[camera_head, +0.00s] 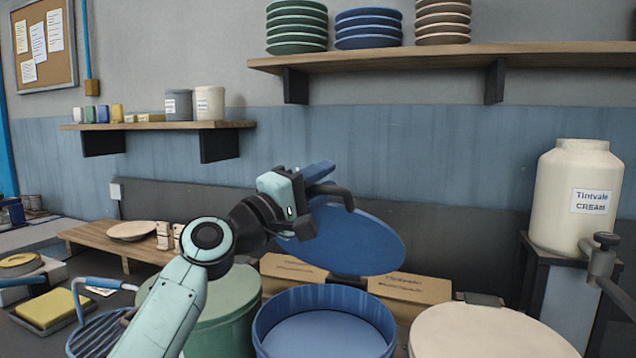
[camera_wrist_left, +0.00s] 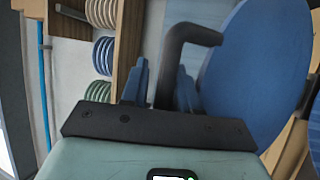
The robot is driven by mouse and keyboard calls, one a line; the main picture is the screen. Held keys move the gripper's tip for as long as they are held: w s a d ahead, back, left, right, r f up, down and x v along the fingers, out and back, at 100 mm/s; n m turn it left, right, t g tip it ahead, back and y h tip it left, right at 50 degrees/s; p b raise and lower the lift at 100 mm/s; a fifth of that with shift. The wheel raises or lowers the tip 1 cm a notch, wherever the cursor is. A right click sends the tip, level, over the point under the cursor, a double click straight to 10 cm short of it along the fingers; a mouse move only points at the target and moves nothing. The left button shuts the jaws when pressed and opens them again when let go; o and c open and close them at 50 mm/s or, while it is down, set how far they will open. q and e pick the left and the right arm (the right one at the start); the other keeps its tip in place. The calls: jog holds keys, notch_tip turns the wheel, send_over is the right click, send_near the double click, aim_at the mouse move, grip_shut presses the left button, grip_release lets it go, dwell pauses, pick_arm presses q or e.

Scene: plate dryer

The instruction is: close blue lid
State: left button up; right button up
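The blue lid (camera_head: 352,238) is raised and tilted above the open blue tub (camera_head: 322,322), with clear space between its lower edge and the tub's front rim. A dark bent handle (camera_head: 335,190) reaches from the lid. My left gripper (camera_head: 319,174) is at this handle. In the left wrist view the lid (camera_wrist_left: 258,70) fills the right side, and the dark handle (camera_wrist_left: 188,36) runs down between the two blue fingers of my left gripper (camera_wrist_left: 164,90). Whether both fingers press on it is unclear. My right gripper is not in view.
A green tub (camera_head: 225,305) stands left of the blue tub, partly behind my left arm. A cream lid (camera_head: 490,335) lies to the right. Cardboard boxes (camera_head: 410,288) stand behind. A cream dispenser (camera_head: 575,200) stands at right. A plate shelf (camera_head: 440,58) hangs above.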

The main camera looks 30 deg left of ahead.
pick_arm(q)
jog(key=shift+s+a+f+b, duration=0.15)
jog(key=shift+s+b, duration=0.15)
jog(key=shift+b, duration=0.15)
jog(key=b+v, duration=0.2)
jog(key=b, duration=0.1)
jog(key=shift+s+f, duration=0.3)
jog(key=shift+b+v, duration=0.95)
jog(key=shift+b, duration=0.05)
jog(key=shift+s, duration=0.25)
jog(key=shift+p+v, duration=0.4)
jog(key=shift+v, duration=0.45)
send_near(307, 192)
jog(key=shift+s+a+f+b, duration=0.2)
jog(key=shift+s+f+b, duration=0.1)
jog(key=shift+s+f, duration=0.65)
jog(key=shift+w, duration=0.1)
